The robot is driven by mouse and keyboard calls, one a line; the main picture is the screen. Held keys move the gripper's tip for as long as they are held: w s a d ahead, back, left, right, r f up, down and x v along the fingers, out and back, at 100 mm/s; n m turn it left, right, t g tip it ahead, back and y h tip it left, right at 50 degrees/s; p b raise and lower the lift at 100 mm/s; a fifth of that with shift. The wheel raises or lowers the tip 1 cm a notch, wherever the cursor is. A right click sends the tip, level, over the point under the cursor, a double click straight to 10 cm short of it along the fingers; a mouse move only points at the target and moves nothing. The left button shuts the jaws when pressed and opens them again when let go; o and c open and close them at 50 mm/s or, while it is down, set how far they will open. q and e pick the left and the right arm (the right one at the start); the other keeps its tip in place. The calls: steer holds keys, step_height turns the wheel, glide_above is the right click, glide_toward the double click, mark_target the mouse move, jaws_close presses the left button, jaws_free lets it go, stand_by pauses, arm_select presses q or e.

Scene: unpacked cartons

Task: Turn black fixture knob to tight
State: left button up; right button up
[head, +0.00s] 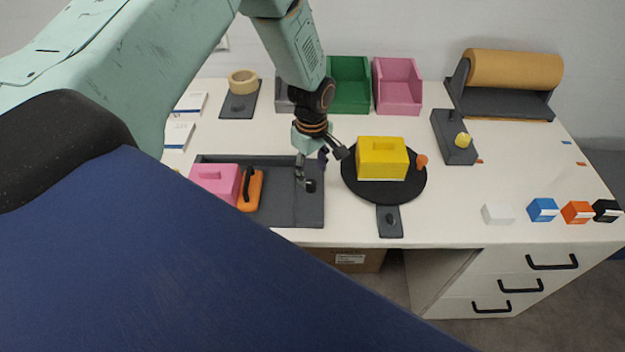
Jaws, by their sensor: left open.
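A dark grey fixture tray (278,208) lies on the table left of centre. A small black knob (310,186) sits near its right end; its pointer and any tight mark are too small to read. My left gripper (320,165) reaches down from above with its fingers spread, just over and beside this knob. It is open and holds nothing that I can see; I cannot tell whether a finger touches the knob. A pink block (213,181) and an orange handle (251,189) are at the tray's left part. My right gripper is not in view.
A yellow block (382,158) rests on a black turntable (383,193) right of the gripper, with an orange peg (422,162). A grey plate (390,226) with a dark knob is in front. Green (348,85) and pink bins (398,87) stand behind.

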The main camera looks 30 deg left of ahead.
mark_target(310, 181)
arm_select(q)
steer(key=f, duration=0.3)
steer(key=a+f, duration=0.1)
steer(key=shift+w+a+f, duration=0.1)
steer(key=shift+w+f, duration=0.2)
steer(key=shift+f, duration=0.35)
steer(key=shift+s+d+r, duration=0.2)
steer(key=shift+d, duration=0.35)
steer(key=shift+a+f, duration=0.15)
steer(key=shift+a, duration=0.1)
steer(key=shift+c, duration=0.7)
steer(key=shift+w+a+f, duration=0.15)
steer(key=shift+w, duration=0.05)
steer(key=shift+c, duration=1.4)
steer(key=shift+s+d+r, duration=0.1)
steer(key=shift+d+r, duration=0.1)
steer(key=shift+d, duration=0.05)
steer(key=c, duration=0.5)
steer(key=shift+a, duration=0.1)
jaws_close()
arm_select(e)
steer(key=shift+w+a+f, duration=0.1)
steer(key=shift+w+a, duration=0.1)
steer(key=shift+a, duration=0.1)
